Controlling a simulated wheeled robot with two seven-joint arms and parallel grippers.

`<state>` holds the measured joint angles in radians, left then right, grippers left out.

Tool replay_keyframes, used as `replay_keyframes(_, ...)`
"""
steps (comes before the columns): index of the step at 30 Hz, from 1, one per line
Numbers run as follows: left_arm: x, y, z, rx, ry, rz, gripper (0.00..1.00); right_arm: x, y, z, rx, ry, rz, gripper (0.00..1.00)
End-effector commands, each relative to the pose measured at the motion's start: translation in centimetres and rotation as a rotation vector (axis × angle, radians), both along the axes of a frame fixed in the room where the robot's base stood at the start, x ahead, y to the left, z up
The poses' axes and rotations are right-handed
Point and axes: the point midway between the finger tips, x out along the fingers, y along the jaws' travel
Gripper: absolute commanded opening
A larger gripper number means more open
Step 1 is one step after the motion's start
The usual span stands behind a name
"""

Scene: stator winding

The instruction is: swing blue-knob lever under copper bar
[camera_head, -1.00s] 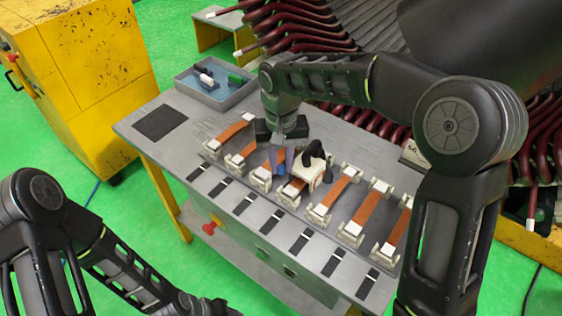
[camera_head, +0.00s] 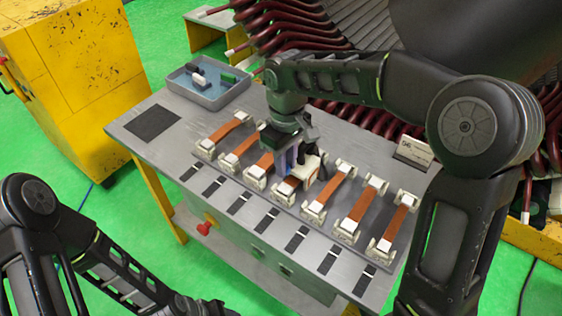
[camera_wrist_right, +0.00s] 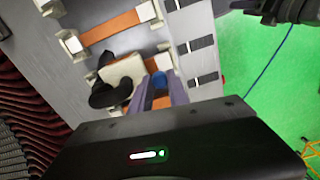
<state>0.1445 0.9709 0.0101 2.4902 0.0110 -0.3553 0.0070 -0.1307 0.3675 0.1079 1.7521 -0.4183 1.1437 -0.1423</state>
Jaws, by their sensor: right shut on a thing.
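My right gripper (camera_head: 287,158) is over the row of copper-bar fixtures, fingers pointing down. In the right wrist view its purple-grey fingers (camera_wrist_right: 161,92) are shut on the blue knob (camera_wrist_right: 160,78), which shows between them. A cream block with a black handle (camera_wrist_right: 123,78) lies right beside the fingers; it also shows in the head view (camera_head: 306,168). The lever's arm and the copper bar at this station are largely hidden by the block and gripper. A neighbouring copper bar (camera_head: 330,190) lies between white-capped clamps. My left gripper (camera_head: 203,306) is at the bottom edge, its fingers unclear.
Several similar copper-bar fixtures (camera_head: 360,206) stand close on both sides. A grey-blue tray (camera_head: 207,97) with small blocks is at the table's back left. A small sign (camera_head: 414,152) stands at the back right. The table's left end, around a dark pad (camera_head: 151,122), is clear.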

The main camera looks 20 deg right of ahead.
Motion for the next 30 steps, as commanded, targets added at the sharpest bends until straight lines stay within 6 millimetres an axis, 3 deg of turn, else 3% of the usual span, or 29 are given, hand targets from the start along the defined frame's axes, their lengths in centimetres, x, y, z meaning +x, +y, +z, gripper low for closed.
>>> replay_keyframes(15, 0.0, 0.0, 0.2, 0.001, 0.001, 0.001, 0.57, 0.0, -1.6, 0.1, 0.000, -0.001, 0.406, 0.00)
replay_keyframes(30, 0.0, 0.0, 0.3, 0.001, 0.001, 0.001, 0.57, 0.1, -2.0, 0.0, -0.001, -0.001, 0.491, 0.00)
